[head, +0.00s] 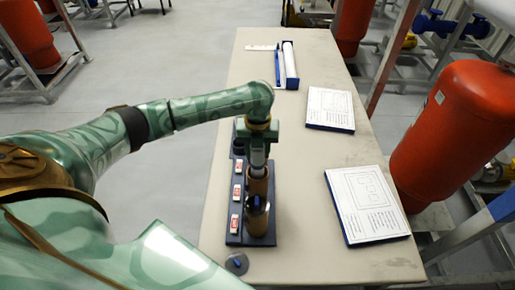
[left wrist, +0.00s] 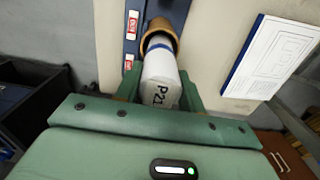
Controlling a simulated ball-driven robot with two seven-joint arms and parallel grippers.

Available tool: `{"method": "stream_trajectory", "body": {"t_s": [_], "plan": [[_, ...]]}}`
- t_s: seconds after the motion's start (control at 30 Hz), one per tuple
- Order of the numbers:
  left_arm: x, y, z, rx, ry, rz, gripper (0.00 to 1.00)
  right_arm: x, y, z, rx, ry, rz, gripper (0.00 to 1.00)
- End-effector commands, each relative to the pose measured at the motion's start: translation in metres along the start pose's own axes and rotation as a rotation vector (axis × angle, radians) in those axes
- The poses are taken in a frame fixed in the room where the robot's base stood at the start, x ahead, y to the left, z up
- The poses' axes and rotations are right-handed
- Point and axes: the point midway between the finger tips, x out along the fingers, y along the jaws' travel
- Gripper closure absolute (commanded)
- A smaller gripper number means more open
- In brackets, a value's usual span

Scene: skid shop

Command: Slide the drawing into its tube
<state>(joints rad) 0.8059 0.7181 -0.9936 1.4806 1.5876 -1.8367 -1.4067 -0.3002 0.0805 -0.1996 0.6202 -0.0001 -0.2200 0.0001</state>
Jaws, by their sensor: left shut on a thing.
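The drawing is a white roll with a blue band and dark lettering on its near end, seen in the left wrist view (left wrist: 160,72). My left gripper (head: 258,160) is shut on the drawing, with a green finger on each side of it. The drawing's far end is in the mouth of a brown tube (left wrist: 163,28); how deep it goes is hidden. In the head view this tube (head: 258,189) stands upright in a dark blue rack (head: 234,238), right below the gripper. My right gripper is not in view.
Another brown tube (head: 258,226) with something dark blue at its top stands nearer in the rack, beside red-and-white labels (head: 236,192). A dark round cap (head: 237,263) lies at the near edge. Two printed boards (head: 330,107) (head: 366,205) lie right. A blue holder with a white roll (head: 289,62) lies at the back.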

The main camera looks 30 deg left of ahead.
Motion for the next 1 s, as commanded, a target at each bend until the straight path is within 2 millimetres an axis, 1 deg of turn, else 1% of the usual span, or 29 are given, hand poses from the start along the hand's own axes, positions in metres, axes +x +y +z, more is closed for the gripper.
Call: {"method": "stream_trajectory", "body": {"t_s": [0.37,1.0], "plan": [[0.001,0.0,0.0,0.0,0.0,0.0,0.98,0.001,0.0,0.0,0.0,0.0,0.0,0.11],[0.017,0.0,0.0,0.0,0.0,-0.001,0.98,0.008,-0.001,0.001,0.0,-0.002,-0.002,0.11]]}}
